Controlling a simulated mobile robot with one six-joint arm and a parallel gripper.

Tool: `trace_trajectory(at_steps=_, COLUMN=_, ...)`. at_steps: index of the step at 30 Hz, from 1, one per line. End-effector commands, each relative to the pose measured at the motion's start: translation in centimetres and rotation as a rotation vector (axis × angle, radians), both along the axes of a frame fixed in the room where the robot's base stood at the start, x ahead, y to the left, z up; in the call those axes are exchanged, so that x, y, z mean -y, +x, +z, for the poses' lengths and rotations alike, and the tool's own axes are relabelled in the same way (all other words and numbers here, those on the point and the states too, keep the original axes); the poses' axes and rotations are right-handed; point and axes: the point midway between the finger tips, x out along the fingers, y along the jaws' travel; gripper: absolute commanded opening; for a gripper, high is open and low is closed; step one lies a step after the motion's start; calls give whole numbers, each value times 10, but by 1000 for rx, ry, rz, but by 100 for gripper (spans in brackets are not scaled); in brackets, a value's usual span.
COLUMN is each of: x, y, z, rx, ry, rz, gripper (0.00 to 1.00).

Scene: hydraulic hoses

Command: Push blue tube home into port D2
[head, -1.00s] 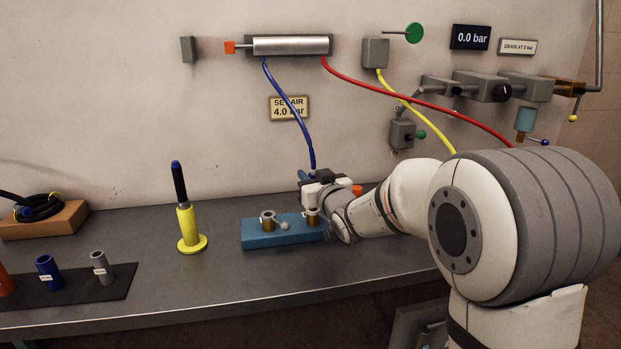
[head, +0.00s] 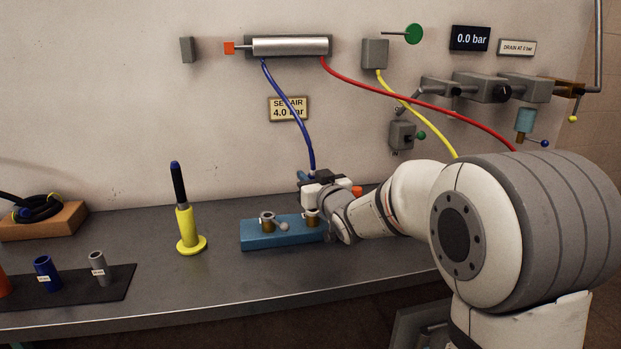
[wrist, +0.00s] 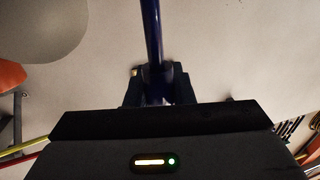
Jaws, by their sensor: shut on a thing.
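The blue tube (head: 292,115) hangs from the left end of the silver cylinder on the wall and curves down to my gripper (head: 311,178). My gripper is shut on its lower end, above the back of the blue block. In the wrist view the blue tube (wrist: 152,38) runs upright between the dark fingers (wrist: 157,85). The blue block (head: 272,236) lies on the bench and carries brass fittings, one at its left (head: 267,222) and one at its right (head: 312,218). The tube's tip and the port under it are hidden by my gripper; the label D2 cannot be read.
A yellow stand with a black-handled tool (head: 187,226) stands left of the block. A dark mat (head: 118,287) holds several coloured sleeves. A red tube (head: 412,97) and a yellow tube (head: 422,116) pass behind my arm. The pressure display (head: 470,37) reads 0.0 bar.

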Motion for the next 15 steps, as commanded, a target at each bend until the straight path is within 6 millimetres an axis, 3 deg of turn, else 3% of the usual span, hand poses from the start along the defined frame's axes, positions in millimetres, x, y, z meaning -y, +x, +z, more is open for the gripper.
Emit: trace_trajectory(at_steps=15, x=0, y=0, z=-12, rx=0, ry=0, rz=0, gripper=0)
